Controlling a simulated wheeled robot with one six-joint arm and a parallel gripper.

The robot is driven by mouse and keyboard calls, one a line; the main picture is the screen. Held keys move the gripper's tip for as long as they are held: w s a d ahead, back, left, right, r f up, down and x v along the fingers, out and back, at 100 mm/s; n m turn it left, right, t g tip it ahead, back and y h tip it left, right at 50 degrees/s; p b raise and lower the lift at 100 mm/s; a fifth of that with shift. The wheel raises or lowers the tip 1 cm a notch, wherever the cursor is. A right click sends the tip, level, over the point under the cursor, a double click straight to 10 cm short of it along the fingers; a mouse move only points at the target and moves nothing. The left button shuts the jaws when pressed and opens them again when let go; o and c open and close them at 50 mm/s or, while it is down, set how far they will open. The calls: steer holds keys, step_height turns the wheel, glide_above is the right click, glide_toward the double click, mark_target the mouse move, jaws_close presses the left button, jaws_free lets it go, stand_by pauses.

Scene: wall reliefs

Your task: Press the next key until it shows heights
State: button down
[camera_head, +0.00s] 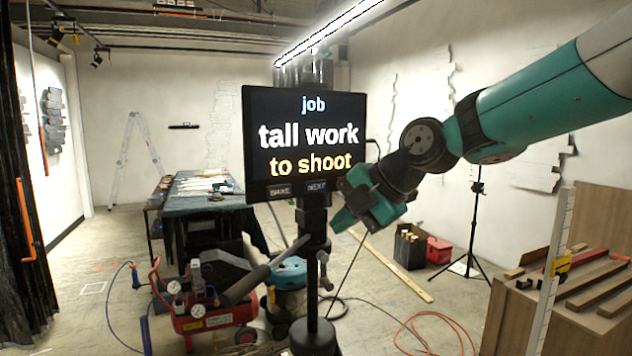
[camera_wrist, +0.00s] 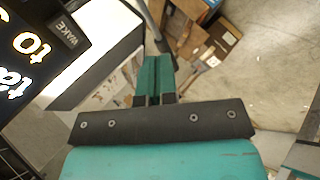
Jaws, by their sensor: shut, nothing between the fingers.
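A black display (camera_head: 306,140) on a stand shows "job", "tall work" and "to shoot". At its lower edge are a WAKE key (camera_head: 279,191) and, right of it, a NEXT key (camera_head: 316,187). My gripper (camera_head: 342,220) is shut and empty, just right of and below the NEXT key in the head view. A gap seems to lie between them, but its depth is hard to judge. In the wrist view, my shut fingers (camera_wrist: 154,70) are centred, with the WAKE key (camera_wrist: 64,32) at upper left. The NEXT key cannot be made out there.
A table with a dark cloth (camera_head: 192,208) stands behind the display at left. A red compressor (camera_head: 205,315) is at the floor front left. A wooden bench (camera_head: 560,310) is at right. A tripod (camera_head: 474,240) and a red box (camera_head: 439,250) stand farther back.

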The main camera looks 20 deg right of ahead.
steer(key=w+d+n, duration=0.1)
steer(key=w+d+r+n+t, duration=0.1)
steer(key=w+d+r+n, duration=0.1)
steer(key=shift+d+r, duration=0.25)
steer(key=shift+d, duration=0.15)
steer(key=p, duration=0.4)
glide_toward(306, 203)
step_height(306, 203, down, 3)
steer(key=a, duration=0.1)
steer(key=shift+w+a+r, duration=0.1)
steer(key=shift+w+a, duration=0.2)
steer(key=shift+w, duration=0.55)
steer(key=shift+w, duration=0.1)
stand_by(1.0)
steer(key=shift+w+a, duration=0.1)
steer(key=shift+w, duration=0.2)
